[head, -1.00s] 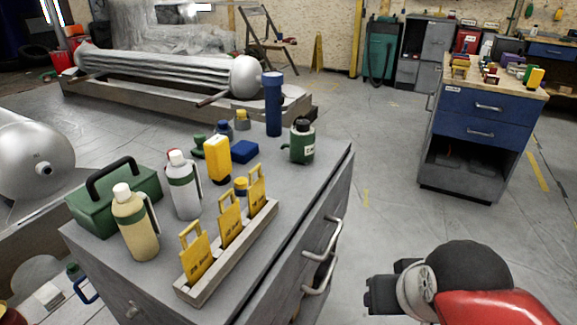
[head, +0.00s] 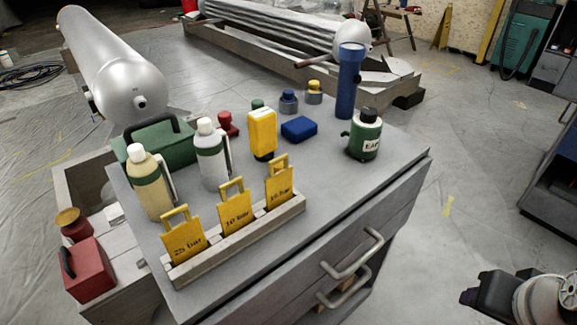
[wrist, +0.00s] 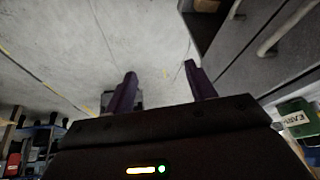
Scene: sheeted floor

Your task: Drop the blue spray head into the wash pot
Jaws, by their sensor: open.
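A small blue-topped piece with a grey base (head: 289,101) stands near the back of the grey cabinet top; it may be the blue spray head, but its shape is too small to be sure. I cannot tell surely which thing is the wash pot; a green pot with a black top and a partly readable label (head: 365,137) stands near the cabinet's right edge. The wrist view shows a labelled green thing at its right edge (wrist: 296,118). My gripper (wrist: 161,84) is open and empty over bare floor, right of the cabinet.
The cabinet top also holds a green case (head: 158,142), two bottles, a rack with yellow tags (head: 238,238), a yellow device (head: 262,134), a blue block (head: 299,128) and a tall blue cylinder (head: 348,85). Handles (head: 352,256) stick out in front.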

